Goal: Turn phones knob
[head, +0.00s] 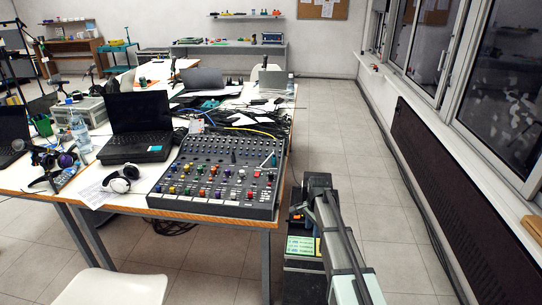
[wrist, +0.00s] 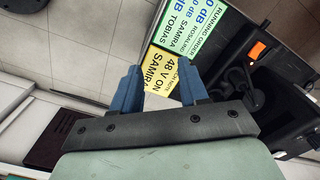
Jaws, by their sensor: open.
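A black mixing console (head: 222,172) with rows of coloured knobs and faders lies on the near right corner of the white table. The phones knob is too small to pick out among its controls. In the wrist view, my gripper (wrist: 160,88) has its two blue fingers apart with nothing held between them. The wrist camera shows the floor and printed notes, not the console. In the head view my arm stands at the lower right, beside the table and right of the console; the fingertips cannot be made out there.
A black laptop (head: 137,127), headphones (head: 121,178) and a water bottle (head: 80,132) stand left of the console. Tangled cables (head: 262,122) lie behind it. A white chair (head: 112,288) is in front of the table. Tiled floor (head: 345,140) lies open to the right, up to the windowed wall.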

